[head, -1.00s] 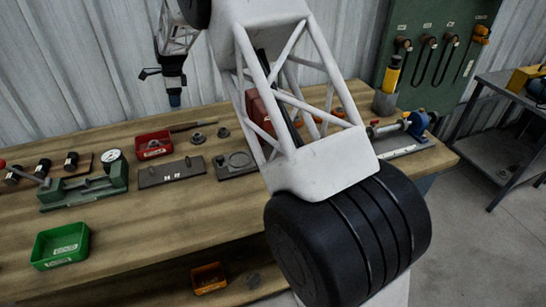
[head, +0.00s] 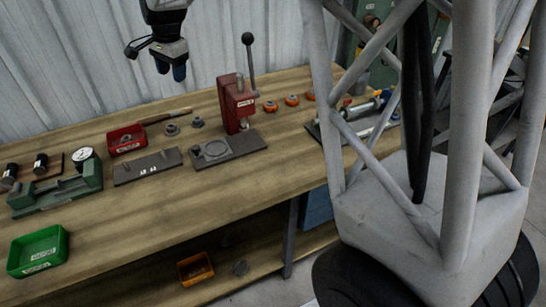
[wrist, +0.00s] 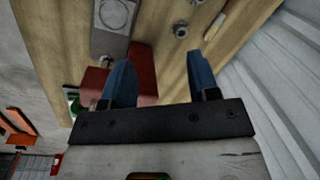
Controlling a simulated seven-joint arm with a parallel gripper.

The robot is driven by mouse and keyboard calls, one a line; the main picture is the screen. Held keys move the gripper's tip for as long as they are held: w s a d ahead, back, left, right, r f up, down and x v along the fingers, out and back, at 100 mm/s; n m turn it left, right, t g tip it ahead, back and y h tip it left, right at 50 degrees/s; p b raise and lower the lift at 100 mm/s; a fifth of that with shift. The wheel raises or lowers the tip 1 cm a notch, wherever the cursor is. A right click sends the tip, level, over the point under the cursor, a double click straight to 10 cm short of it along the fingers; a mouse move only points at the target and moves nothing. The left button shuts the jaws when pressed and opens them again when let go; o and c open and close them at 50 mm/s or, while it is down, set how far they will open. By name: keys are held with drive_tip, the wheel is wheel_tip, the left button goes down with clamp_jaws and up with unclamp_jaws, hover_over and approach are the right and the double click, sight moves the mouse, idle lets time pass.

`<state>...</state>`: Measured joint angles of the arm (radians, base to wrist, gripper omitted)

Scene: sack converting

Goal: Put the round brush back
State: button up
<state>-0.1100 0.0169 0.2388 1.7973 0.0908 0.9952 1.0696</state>
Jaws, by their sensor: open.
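My gripper (head: 171,71) is at the upper left in the head view, with its blue fingers apart above the back of the bench. In the wrist view my gripper (wrist: 160,62) is open, with nothing between its fingers. A thin brown-handled tool (head: 165,116) lies on the bench behind the red bin (head: 127,140). It may be the round brush, but it is too small to tell. No other thing can be made out as the round brush.
A red lever press (head: 238,104) stands at the back of the wooden bench (head: 130,215). Dark plates (head: 147,167), a green gauge fixture (head: 60,190) and a green bin (head: 38,252) are on the bench. Small dark round parts (head: 197,122) lie near the red bin. The front middle is clear.

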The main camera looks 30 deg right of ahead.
drive_tip(key=s+d+r+n, duration=0.2)
drive_tip(key=s+d+n, duration=0.1)
drive_tip(key=s, duration=0.7)
drive_tip(key=s+d+r+n, duration=0.2)
drive_tip(key=s+d, duration=0.1)
drive_tip(key=s, duration=0.7)
drive_tip(key=s+d+f+n, duration=0.2)
drive_tip(key=s+n, duration=0.1)
drive_tip(key=s, duration=0.8)
drive_tip(key=s+d+f+n+t+h, duration=0.1)
drive_tip(key=s+f+n, duration=0.2)
drive_tip(key=s, duration=0.9)
drive_tip(key=shift+d+f+t, duration=0.3)
drive_tip(key=shift+d, duration=0.1)
